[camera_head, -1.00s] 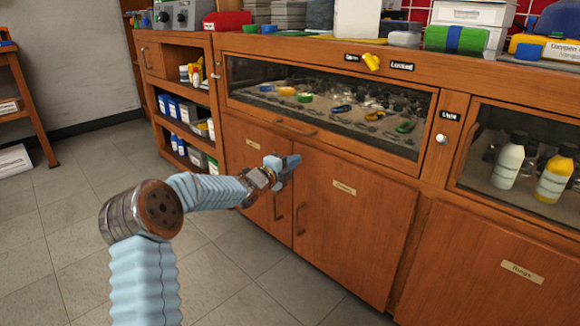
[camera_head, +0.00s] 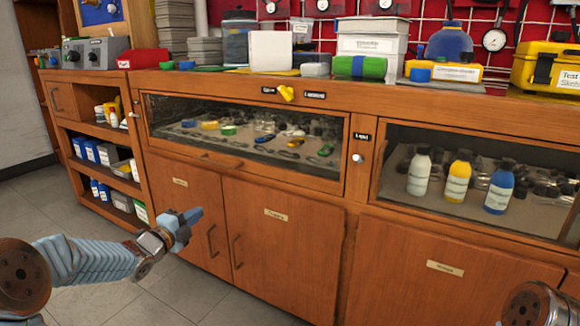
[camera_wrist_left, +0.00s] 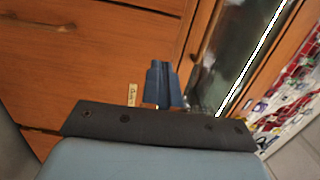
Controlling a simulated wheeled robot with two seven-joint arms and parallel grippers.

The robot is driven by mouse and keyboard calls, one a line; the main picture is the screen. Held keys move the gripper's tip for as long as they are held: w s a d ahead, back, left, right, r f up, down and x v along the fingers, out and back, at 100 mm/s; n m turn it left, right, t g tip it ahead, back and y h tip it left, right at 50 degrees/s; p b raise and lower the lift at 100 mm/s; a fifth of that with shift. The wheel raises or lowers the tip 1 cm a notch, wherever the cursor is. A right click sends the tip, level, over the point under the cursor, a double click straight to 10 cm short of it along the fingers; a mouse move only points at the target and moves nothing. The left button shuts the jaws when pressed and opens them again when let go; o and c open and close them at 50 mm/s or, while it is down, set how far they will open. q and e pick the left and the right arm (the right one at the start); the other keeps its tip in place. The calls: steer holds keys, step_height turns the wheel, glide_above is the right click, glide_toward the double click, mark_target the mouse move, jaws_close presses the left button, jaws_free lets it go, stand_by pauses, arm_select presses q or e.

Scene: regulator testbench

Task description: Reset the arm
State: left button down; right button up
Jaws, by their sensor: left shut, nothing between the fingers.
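My left arm comes in from the lower left in the head view. Its gripper (camera_head: 187,219) is blue, shut and empty, in front of the wooden cabinet doors (camera_head: 279,239). In the left wrist view the same gripper's fingers (camera_wrist_left: 160,86) are together, with the wood front and a glass window behind them. A rusty round joint of my right arm shows at the lower right corner of the head view; the right gripper is not seen.
The wooden cabinet has a glass display window (camera_head: 245,136) with colored parts and another with bottles (camera_head: 456,182). A yellow knob (camera_head: 286,93) sits on its upper rail. Boxes and a yellow case (camera_head: 548,68) crowd the top. Floor (camera_head: 215,301) is clear at the lower left.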

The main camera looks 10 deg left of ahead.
arm_select(q)
steer(key=s+d+f+n+g, duration=0.35)
steer(key=d+f+n, duration=0.2)
steer(key=f, duration=0.45)
steer(key=s+d+f+n+g, duration=0.2)
steer(key=s+d+f+n, duration=0.35)
steer(key=f, duration=0.45)
steer(key=s+d+f+n+g, duration=0.35)
steer(key=d+f, duration=0.35)
steer(key=f, duration=0.4)
steer(key=s+d+f+n+g, duration=0.3)
steer(key=s, duration=0.4)
steer(key=s+d+f+n+g, duration=0.2)
steer(key=s+f+n, duration=0.1)
steer(key=s, duration=0.5)
steer(key=s+d+f+n+g, duration=0.2)
steer(key=s+d+f+g, duration=0.1)
steer(key=s, duration=0.4)
step_height(320, 180, up, 16)
steer(key=p, duration=1.6)
steer(key=shift+r+t+p, duration=0.15)
steer(key=shift+t+p, duration=0.15)
steer(key=shift+p, duration=0.05)
